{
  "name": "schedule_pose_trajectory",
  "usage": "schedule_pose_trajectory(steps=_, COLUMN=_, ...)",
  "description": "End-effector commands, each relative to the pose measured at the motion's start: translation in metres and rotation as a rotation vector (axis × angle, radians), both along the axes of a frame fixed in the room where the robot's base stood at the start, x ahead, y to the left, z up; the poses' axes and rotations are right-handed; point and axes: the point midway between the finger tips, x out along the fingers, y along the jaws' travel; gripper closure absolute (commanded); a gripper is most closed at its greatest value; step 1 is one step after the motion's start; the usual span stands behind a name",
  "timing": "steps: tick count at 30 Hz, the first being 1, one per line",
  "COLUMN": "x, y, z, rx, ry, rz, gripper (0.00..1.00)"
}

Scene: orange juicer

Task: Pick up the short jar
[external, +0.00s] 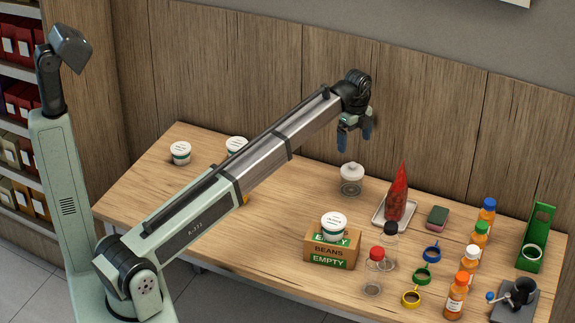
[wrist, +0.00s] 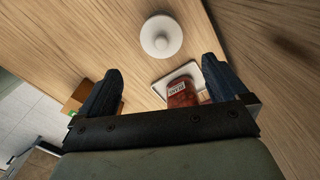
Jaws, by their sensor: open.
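A short clear glass jar with a white knobbed lid (external: 351,171) stands upright on the table, behind the cardboard box. In the wrist view its round white lid (wrist: 161,36) shows from above, beyond the fingertips and roughly centred between them. My gripper (external: 355,138) is open and empty, above the table and above the jar with a clear gap. Its two dark fingers (wrist: 161,72) spread to either side in the wrist view. The jar's glass body is hidden under the lid in the wrist view.
A tray (external: 380,222) with a red bag (external: 396,192) stands right of the jar. A cardboard box (external: 320,252) bearing a white tub (external: 334,221) is in front. Taller jars with black (external: 391,228) and red lids (external: 376,253) stand nearby.

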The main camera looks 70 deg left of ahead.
Motion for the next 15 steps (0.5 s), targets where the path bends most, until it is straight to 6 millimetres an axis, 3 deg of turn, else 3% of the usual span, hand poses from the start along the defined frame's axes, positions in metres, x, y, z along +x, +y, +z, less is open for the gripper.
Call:
schedule_pose_trajectory(steps=8, x=0.0, y=0.0, z=-0.007, rx=0.001, ry=-0.002, rz=-0.089, gripper=0.0)
schedule_pose_trajectory(steps=15, x=0.0, y=0.0, z=-0.038, rx=0.0, ry=0.0, rz=-0.087, gripper=0.0)
